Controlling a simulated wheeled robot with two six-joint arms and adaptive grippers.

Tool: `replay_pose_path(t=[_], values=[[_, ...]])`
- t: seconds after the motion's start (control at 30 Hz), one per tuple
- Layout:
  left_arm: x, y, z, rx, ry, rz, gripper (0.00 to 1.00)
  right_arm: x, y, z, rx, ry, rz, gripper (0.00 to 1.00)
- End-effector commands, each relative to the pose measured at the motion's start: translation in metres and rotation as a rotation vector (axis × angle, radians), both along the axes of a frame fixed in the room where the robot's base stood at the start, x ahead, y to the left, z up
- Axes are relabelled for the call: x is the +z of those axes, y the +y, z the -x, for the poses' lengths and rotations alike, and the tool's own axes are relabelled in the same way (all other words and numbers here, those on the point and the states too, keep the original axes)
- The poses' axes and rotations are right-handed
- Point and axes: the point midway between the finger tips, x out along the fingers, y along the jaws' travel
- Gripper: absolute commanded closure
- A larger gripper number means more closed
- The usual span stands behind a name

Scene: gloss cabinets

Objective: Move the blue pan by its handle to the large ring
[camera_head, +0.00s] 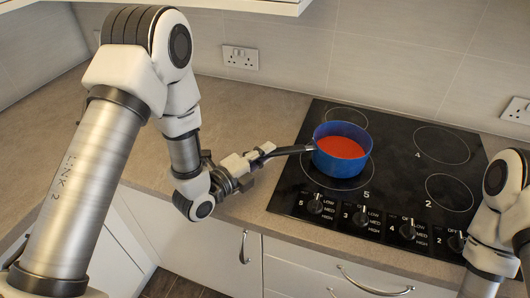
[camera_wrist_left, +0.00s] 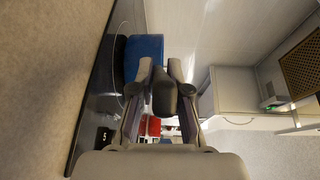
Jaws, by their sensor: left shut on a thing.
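The blue pan (camera_head: 330,168), with red-orange contents, is upright over the left part of the black hob. Its dark handle (camera_head: 292,150) points left. My left gripper (camera_head: 262,154) is shut on the handle's outer end. In the left wrist view the dark handle (camera_wrist_left: 164,98) lies between the fingers of the gripper (camera_wrist_left: 162,72), with the blue pan (camera_wrist_left: 150,46) beyond. A large ring (camera_head: 312,180) at the front left is partly hidden by the pan. I cannot tell whether the pan's base touches the hob. My right gripper is out of view.
The hob (camera_head: 400,170) has other rings: back left (camera_head: 346,110), back right (camera_head: 441,145) and front right (camera_head: 449,192). Several knobs (camera_head: 360,217) line its front edge. Bare worktop (camera_head: 240,105) lies to the left. My right arm is at the right edge.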

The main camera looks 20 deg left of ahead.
Motion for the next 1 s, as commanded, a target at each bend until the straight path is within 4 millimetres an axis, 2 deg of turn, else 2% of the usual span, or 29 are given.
replay_pose_path(t=[0.47,0.5,0.53,0.57,0.87,1.0], values=[[-0.007,0.0,-0.001,0.001,-0.005,0.003,1.0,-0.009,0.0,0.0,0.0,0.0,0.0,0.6],[-0.006,0.0,-0.001,0.001,-0.005,0.003,0.71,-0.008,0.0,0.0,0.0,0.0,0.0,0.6],[-0.006,0.0,-0.001,0.001,-0.005,0.003,0.6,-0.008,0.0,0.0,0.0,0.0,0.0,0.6],[-0.006,0.0,-0.001,0.001,-0.005,0.002,0.55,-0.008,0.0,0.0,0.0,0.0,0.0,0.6],[-0.009,0.001,0.002,0.0,0.004,-0.001,0.55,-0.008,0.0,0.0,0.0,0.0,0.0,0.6],[-0.008,0.009,0.017,0.003,0.006,0.003,0.55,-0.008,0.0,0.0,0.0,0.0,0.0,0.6]])
